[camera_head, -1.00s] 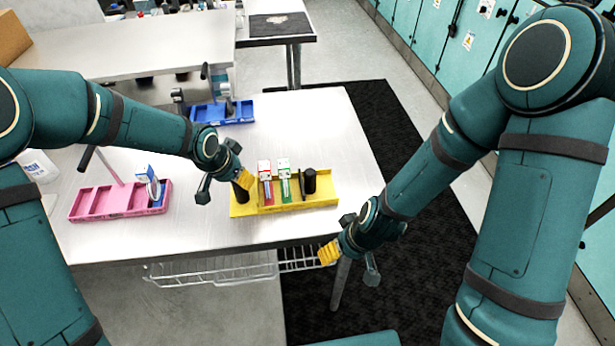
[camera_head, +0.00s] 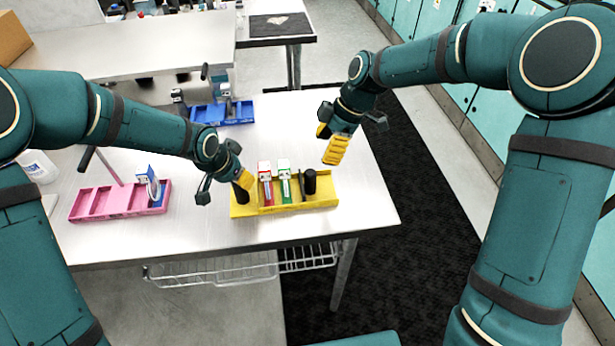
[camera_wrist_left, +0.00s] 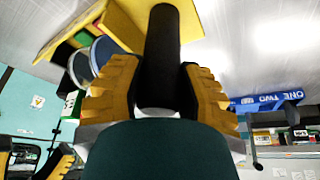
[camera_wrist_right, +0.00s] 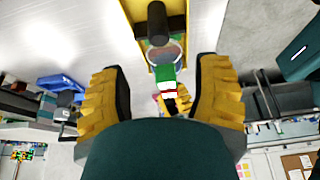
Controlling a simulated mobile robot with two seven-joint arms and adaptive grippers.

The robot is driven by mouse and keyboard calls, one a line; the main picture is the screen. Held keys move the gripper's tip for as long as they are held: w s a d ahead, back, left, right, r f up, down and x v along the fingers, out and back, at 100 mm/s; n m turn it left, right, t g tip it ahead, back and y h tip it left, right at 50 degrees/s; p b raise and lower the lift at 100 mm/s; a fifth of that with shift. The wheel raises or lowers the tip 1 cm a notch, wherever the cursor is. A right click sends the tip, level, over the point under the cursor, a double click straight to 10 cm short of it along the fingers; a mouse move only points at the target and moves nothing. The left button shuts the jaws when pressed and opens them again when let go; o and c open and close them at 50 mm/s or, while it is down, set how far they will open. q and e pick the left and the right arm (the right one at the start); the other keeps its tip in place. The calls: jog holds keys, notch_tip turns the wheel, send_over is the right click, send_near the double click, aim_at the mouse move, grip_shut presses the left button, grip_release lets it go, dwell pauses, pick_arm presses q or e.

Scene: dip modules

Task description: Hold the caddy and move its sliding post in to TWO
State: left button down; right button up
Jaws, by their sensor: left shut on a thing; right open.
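The yellow caddy (camera_head: 300,207) stands near the front edge of the table. It holds a red-and-white module (camera_head: 265,178) and a green-and-white module (camera_head: 284,180). A black post (camera_head: 309,181) stands upright toward its right end; this also shows in the right wrist view (camera_wrist_right: 157,22). My left gripper (camera_head: 240,186) is shut on a black upright handle (camera_wrist_left: 161,55) at the caddy's left end. My right gripper (camera_head: 330,146) is open and empty, above and to the right of the caddy. I cannot read the caddy's compartment labels.
A pink caddy (camera_head: 118,202) stands at the left of the table. A blue caddy (camera_head: 222,113) stands at the back; it shows ONE and TWO in the left wrist view (camera_wrist_left: 268,99). The table is clear right of the yellow caddy.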

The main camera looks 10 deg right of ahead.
aim_at(311, 172)
jog(key=x, duration=1.1)
jog(key=shift+w+a+f, duration=0.1)
jog(key=shift+f, duration=0.25)
grip_shut()
